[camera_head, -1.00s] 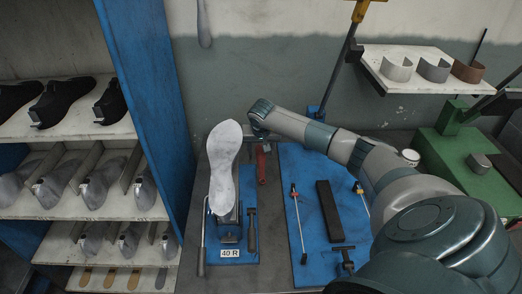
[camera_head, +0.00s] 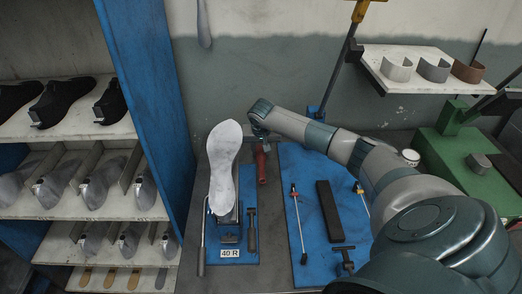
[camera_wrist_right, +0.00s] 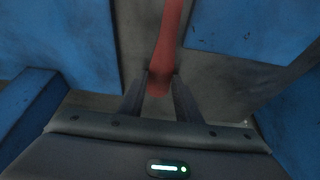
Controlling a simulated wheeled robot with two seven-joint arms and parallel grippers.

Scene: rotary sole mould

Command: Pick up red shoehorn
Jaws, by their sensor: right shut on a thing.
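The red shoehorn (camera_head: 261,166) is in the head view, between the two blue mats on the workbench. In the right wrist view the red shoehorn (camera_wrist_right: 168,45) runs from the top edge down between the fingers. My right gripper (camera_wrist_right: 160,84) is shut on it near its lower end. In the head view my right gripper (camera_head: 261,141) is at the shoehorn's far end, small and partly hidden by its own wrist. I cannot tell whether the shoehorn touches the bench. My left gripper is not in view.
A pale sole mould (camera_head: 222,165) stands on the left blue mat (camera_head: 247,250), close left of the shoehorn. A hammer (camera_head: 252,231) lies there. The right blue mat (camera_head: 290,165) holds a dark bar (camera_head: 329,211) and clamps. A shelf (camera_head: 85,125) of shoes stands left.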

